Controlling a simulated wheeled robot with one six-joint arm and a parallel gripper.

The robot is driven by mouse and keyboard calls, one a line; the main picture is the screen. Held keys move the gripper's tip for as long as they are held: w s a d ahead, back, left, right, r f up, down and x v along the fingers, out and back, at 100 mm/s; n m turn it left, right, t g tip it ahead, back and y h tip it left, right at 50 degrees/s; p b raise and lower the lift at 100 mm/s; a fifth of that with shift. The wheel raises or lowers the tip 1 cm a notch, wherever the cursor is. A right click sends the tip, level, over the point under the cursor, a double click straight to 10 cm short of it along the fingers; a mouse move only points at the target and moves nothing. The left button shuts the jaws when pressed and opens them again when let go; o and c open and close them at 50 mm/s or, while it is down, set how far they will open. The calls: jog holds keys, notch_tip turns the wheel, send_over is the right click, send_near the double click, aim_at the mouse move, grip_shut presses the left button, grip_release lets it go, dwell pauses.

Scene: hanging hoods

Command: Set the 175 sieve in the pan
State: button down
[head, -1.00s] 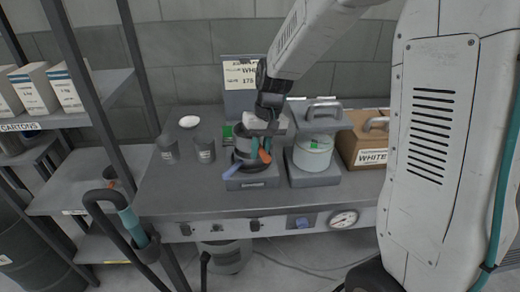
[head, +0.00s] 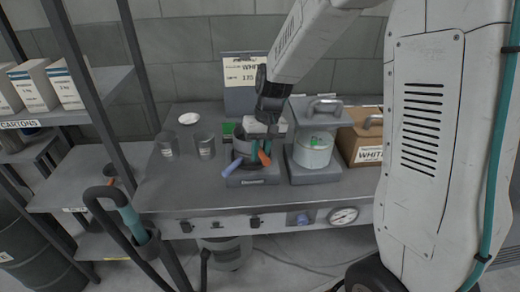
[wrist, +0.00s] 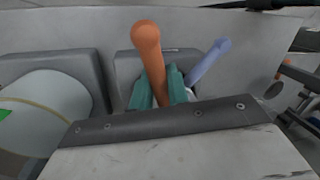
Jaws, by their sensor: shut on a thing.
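My gripper (head: 262,147) is shut on an orange handle (head: 264,158). The orange handle also stands between my teal fingers in the wrist view (wrist: 148,50). Grey round metalware (head: 243,146), apparently the sieve and pan, is at my gripper over the left grey stand (head: 252,178). A blue handle (head: 231,168) sticks out toward the front left, and it also shows in the wrist view (wrist: 208,62). My gripper hides part of the metalware. I cannot tell whether the sieve is fully seated or which size is marked on it.
Two grey beakers (head: 205,147) and a white dish (head: 189,118) stand left. A carton (head: 364,148) is at right. A sign (head: 242,71) reads 175 and WHITE. The bench front left is clear.

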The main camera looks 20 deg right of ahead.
jog(key=shift+f, duration=0.5)
jog(key=c, duration=1.3)
grip_release()
jog(key=v, duration=0.7)
jog(key=shift+r, duration=0.4)
jog(key=s+r, duration=0.3)
jog(key=s, duration=0.6)
jog(key=s+d+r+t+h, duration=0.1)
jog(key=s+r, duration=0.2)
jog(key=s, duration=0.6)
jog(key=s+r+h, duration=0.1)
jog(key=s+r, duration=0.2)
jog(key=s, duration=0.6)
jog(key=shift+d+r+n+t, duration=0.15)
jog(key=shift+d+n+t, duration=0.15)
jog(key=shift+t, duration=0.1)
